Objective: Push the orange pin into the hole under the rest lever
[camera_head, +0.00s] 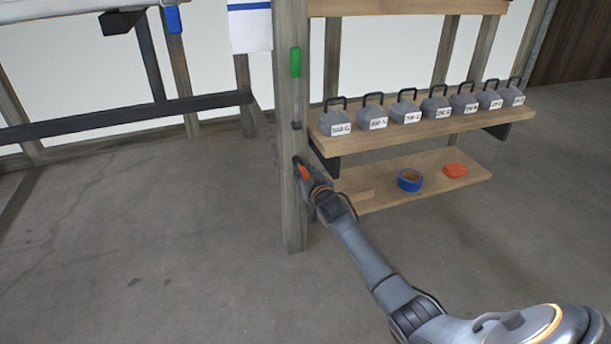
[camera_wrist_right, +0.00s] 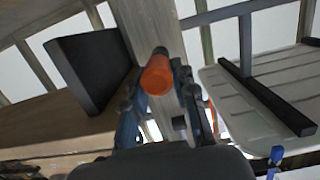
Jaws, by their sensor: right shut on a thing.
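The orange pin (camera_head: 303,171) is held in my right gripper (camera_head: 304,172), in front of the wooden post (camera_head: 291,222). In the right wrist view the orange pin (camera_wrist_right: 157,74) stands between the two fingers of the shut gripper (camera_wrist_right: 158,82), its round end showing. The lever with the green handle (camera_head: 296,62) hangs upright on the post, its metal lower end a little above the gripper. The hole cannot be made out, and I cannot tell whether the pin touches the post. My left gripper is not in view.
Right of the post, an upper shelf (camera_head: 440,128) bears several grey weights (camera_head: 407,112). A lower shelf (camera_head: 390,179) holds blue tape (camera_head: 410,180) and an orange-red item (camera_head: 455,170). A dark bracket (camera_wrist_right: 90,66) is close left in the wrist view. Floor left of the post is clear.

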